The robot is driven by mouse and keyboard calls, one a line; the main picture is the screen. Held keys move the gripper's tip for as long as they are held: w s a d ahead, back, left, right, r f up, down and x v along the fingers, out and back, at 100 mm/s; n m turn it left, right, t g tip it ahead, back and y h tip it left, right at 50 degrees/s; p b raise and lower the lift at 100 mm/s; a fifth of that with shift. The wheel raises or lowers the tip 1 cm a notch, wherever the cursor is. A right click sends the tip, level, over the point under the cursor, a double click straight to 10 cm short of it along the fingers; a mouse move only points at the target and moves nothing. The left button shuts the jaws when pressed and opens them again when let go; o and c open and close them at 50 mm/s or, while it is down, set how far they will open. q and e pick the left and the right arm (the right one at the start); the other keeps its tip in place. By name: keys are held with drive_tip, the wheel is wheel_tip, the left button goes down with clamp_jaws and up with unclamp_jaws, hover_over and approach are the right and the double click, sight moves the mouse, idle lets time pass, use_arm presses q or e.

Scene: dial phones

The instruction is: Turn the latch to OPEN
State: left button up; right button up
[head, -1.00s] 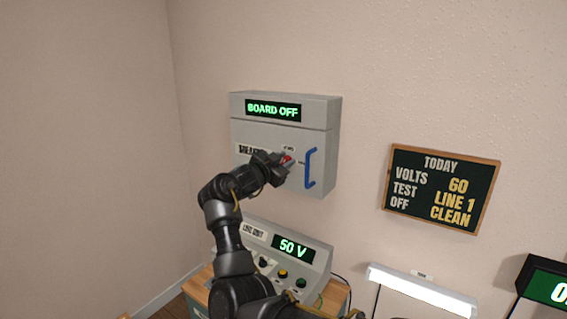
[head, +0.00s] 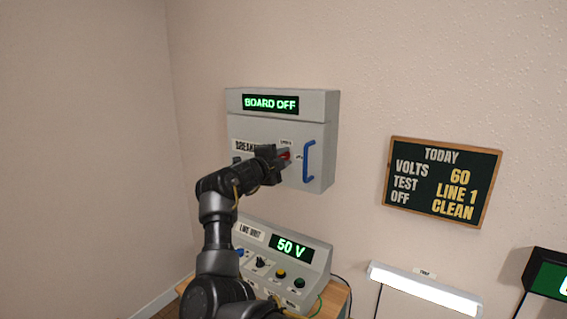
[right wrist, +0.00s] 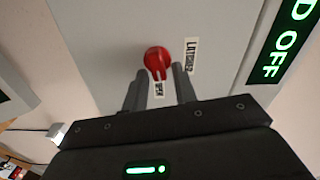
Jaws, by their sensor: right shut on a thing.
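The red latch (head: 286,155) is on the front of the grey breaker box (head: 250,130) on the wall. In the right wrist view the latch (right wrist: 157,60) has its handle pointing down the picture toward the small OPEN label (right wrist: 159,89). The LATCHED label (right wrist: 190,55) is to the right of the latch there. My right gripper (head: 281,158) is at the latch, with one finger on each side of the handle, shut on it. The gripper partly hides the latch in the head view. The box door is closed. My left gripper is not in view.
A blue door handle (head: 309,161) is just right of the latch. The box display (head: 270,103) reads BOARD OFF. A sloped console (head: 317,262) showing 50 V stands below. A chalkboard (head: 441,182) and a white lamp (head: 424,288) are on the right.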

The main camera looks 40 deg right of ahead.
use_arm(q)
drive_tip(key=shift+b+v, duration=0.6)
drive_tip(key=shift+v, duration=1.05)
use_arm(e)
drive_tip(key=shift+f+m, duration=0.15)
drive_tip(key=shift+m, duration=1.05)
drive_tip(key=o, duration=0.7)
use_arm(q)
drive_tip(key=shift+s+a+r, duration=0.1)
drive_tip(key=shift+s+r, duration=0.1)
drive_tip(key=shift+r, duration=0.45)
use_arm(e)
drive_tip(key=v, duration=1.1)
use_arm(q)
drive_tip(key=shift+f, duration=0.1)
use_arm(e)
drive_tip(key=shift+w, duration=0.1)
